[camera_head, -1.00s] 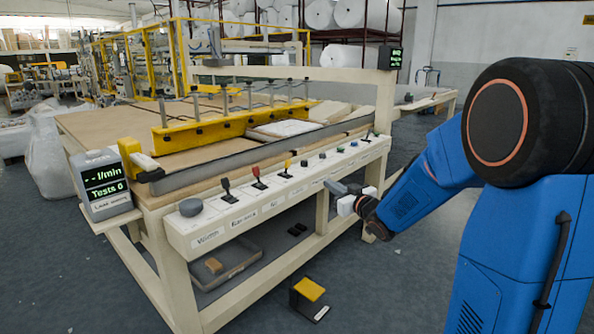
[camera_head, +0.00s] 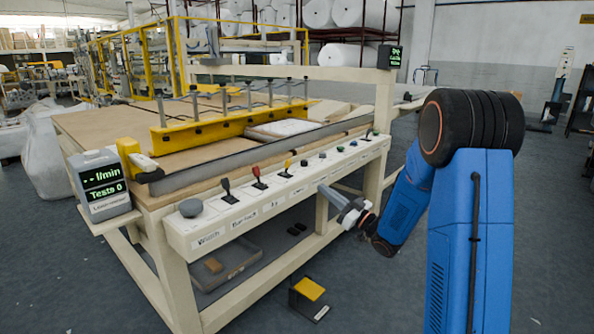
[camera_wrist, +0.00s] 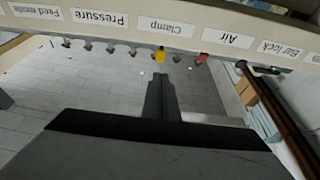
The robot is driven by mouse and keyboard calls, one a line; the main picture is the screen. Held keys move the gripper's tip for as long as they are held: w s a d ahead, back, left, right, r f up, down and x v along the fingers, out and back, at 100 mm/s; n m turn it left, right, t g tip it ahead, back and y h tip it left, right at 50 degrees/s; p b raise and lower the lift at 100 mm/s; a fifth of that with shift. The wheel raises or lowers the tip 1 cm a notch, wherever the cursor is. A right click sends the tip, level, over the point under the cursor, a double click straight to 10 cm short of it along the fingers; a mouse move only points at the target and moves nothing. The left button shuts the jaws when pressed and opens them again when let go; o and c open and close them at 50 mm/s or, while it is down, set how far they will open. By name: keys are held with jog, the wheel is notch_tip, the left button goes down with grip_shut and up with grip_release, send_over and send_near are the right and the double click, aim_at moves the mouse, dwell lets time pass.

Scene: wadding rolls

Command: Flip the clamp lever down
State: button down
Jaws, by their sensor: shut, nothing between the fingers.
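The yellow-tipped clamp lever (camera_head: 287,164) stands up from the cream control panel, in line with the label reading Clamp. In the wrist view, which is upside down, its yellow knob (camera_wrist: 160,56) shows beside the Clamp label (camera_wrist: 167,26). My gripper (camera_head: 323,189) is shut and empty, in front of the panel and to the right of and below the lever. In the wrist view my gripper's fingers (camera_wrist: 160,77) point toward the yellow knob and line up with it in the picture. They look apart from it.
The red lever (camera_head: 259,177) and a black lever (camera_head: 226,190) stand left of the clamp lever. Several smaller controls follow on its right. A grey round knob (camera_head: 190,208) is at the panel's left end. A yellow-topped pedal (camera_head: 309,289) is on the floor. Open floor lies before the panel.

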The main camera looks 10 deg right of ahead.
send_near(289, 159)
jog(key=x, duration=0.2)
jog(key=f+x, duration=0.1)
jog(key=x, duration=0.2)
jog(key=shift+w+a, duration=0.25)
jog(key=shift+a, duration=0.05)
dwell(0.6)
jog(key=shift+w+a+r+g+h, duration=0.2)
jog(key=shift+r+g+h, duration=0.3)
jog(key=shift+g, duration=0.2)
jog(key=shift+w+a+r+g+h, duration=0.15)
jog(key=shift+w+r+g+h, duration=0.15)
jog(key=shift+g, duration=0.2)
jog(key=shift+w+a+r+g+h, duration=0.15)
jog(key=shift+w+g+h, duration=0.05)
jog(key=shift+g+h, duration=0.25)
jog(key=shift+w+a+r, duration=0.45)
jog(key=shift+w+a, duration=0.05)
jog(key=shift+w, duration=0.2)
jog(key=shift+w+a+r, duration=0.1)
